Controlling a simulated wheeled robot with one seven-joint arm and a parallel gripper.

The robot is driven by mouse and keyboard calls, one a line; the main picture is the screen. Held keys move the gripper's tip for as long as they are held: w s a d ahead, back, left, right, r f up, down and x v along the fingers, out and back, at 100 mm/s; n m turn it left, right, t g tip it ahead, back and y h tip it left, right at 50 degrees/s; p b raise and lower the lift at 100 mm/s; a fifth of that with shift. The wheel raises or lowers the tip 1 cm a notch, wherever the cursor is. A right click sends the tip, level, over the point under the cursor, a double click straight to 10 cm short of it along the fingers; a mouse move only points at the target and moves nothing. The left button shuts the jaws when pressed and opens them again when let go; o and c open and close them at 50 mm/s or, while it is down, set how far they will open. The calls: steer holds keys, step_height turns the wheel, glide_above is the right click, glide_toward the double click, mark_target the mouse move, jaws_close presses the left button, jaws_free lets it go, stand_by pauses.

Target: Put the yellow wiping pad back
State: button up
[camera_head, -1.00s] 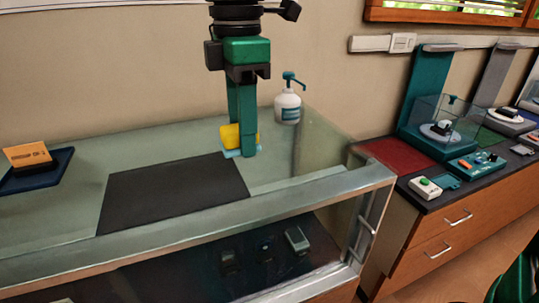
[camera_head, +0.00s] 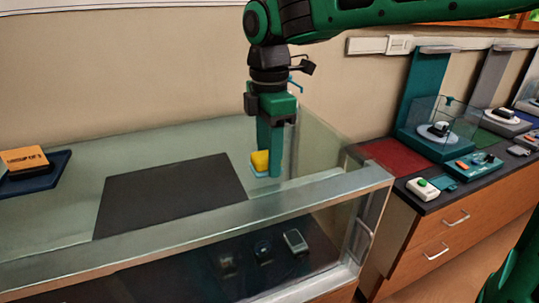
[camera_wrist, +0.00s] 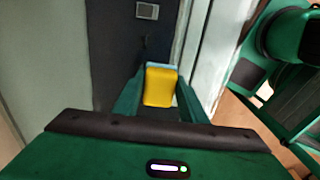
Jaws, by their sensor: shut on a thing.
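The yellow wiping pad (camera_head: 260,160) has a light blue layer along its underside. My gripper (camera_head: 269,172) is shut on it, with green fingers pointing down at the right end of the glass-topped counter (camera_head: 135,155), right of the black mat (camera_head: 165,195). In the wrist view the pad (camera_wrist: 160,87) sits between the two fingertips, with light blue showing at its far edge. I cannot tell exactly how far the pad is above the glass.
An orange box (camera_head: 24,159) lies on a dark blue tray (camera_head: 40,180) at left. The counter's metal front rail (camera_head: 215,218) is near. A side bench with a red mat (camera_head: 398,157) is at right.

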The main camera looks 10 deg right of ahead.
steer(key=shift+f, duration=0.15)
steer(key=o, duration=1.1)
step_height(320, 180, up, 12)
stand_by(0.5)
